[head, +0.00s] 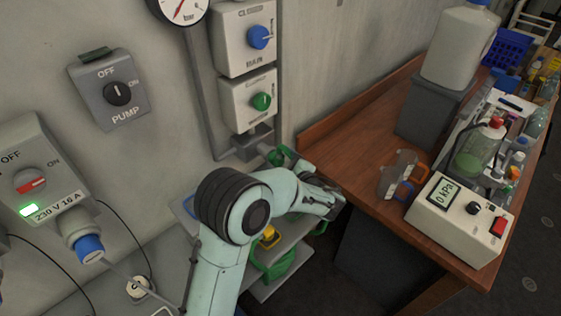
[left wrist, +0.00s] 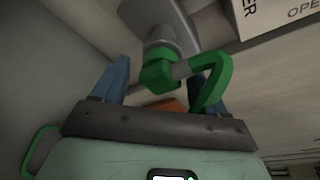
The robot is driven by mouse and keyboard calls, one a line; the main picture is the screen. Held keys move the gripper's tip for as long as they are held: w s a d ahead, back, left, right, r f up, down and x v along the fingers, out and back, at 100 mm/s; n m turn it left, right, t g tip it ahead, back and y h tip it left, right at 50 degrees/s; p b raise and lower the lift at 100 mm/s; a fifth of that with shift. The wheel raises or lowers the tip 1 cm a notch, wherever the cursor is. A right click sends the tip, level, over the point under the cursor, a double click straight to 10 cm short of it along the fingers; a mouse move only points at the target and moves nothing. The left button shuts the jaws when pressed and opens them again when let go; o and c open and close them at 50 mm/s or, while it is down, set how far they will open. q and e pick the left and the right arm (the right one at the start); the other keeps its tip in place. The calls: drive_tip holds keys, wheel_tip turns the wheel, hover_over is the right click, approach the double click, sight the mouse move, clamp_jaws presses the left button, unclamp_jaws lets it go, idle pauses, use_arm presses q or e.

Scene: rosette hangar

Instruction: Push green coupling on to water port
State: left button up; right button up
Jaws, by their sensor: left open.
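The green coupling (left wrist: 158,75) is in the left wrist view, just below a grey fitting (left wrist: 160,22) that looks like the water port. I cannot tell whether it is seated or only close to it. A curved green piece (left wrist: 213,82) joins its right side by a grey stub. My left gripper (left wrist: 170,88) is open, with one blue-grey finger left of the coupling and the other beside the curved piece. In the head view the green (head: 282,155) shows under the grey port (head: 253,141), partly behind my left arm. My right gripper is out of view.
A valve box with a green knob (head: 262,101) is on the wall above the port. A shelf with a green hose (head: 277,262) stands below my arm. To the right, a wooden bench (head: 355,130) holds a kPa meter (head: 460,218), a grey box and bottles.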

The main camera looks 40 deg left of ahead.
use_arm(q)
drive_tip(key=b+v, duration=0.1)
drive_tip(key=v, duration=1.2)
drive_tip(key=shift+d, duration=0.15)
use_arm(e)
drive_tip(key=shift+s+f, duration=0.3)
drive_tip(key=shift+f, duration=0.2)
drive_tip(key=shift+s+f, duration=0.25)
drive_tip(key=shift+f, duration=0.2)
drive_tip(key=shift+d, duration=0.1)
